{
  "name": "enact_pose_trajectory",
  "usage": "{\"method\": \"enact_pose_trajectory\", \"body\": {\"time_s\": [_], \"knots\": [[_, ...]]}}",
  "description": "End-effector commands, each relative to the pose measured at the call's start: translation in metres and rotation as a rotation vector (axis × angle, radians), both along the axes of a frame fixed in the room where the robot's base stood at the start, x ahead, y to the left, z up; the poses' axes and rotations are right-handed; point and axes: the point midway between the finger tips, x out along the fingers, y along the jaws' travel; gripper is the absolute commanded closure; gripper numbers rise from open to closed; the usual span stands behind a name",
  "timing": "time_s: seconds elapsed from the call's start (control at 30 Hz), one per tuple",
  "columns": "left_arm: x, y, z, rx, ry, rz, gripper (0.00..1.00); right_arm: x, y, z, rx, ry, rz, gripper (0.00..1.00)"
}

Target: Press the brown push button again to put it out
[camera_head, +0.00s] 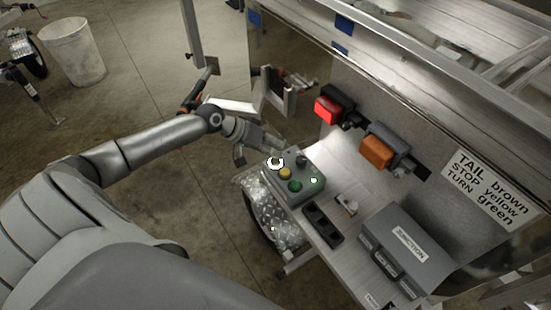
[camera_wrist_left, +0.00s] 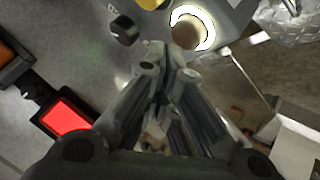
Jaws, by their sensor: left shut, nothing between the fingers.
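The brown push button (camera_head: 275,162) sits on the far left corner of a grey control box (camera_head: 312,183), with a bright white ring lit around it. In the left wrist view the button's brown cap (camera_wrist_left: 187,35) shows inside the glowing ring, just beyond and right of the fingertips. My left gripper (camera_head: 274,149) is shut and empty close beside the button; its closed fingers also show in the left wrist view (camera_wrist_left: 171,65). They look apart from the cap, but the exact gap is hard to tell. My right gripper is not in view.
A yellow button (camera_head: 285,174), a green button (camera_head: 295,187) and a black knob (camera_head: 301,160) share the box. A red lamp (camera_head: 327,110) glows on the trailer; an orange lamp (camera_head: 376,151) is beside it. A label (camera_head: 488,190) reads TAIL brown, STOP yellow, TURN green.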

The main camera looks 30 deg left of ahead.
Motion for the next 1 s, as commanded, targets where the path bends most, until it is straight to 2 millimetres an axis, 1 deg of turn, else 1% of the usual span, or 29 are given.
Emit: {"method": "enact_pose_trajectory", "body": {"time_s": [0.2, 0.57, 1.0], "knots": [[0.0, 0.0, -0.008, -0.001, 0.0, 0.001, 1.0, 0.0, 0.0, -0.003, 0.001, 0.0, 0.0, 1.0], [0.0, 0.0, -0.008, 0.0, 0.0, 0.0, 1.0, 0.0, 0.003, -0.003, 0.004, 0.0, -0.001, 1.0], [0.0, 0.0, -0.014, 0.0, 0.001, 0.0, 1.0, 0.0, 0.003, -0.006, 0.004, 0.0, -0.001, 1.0]]}}
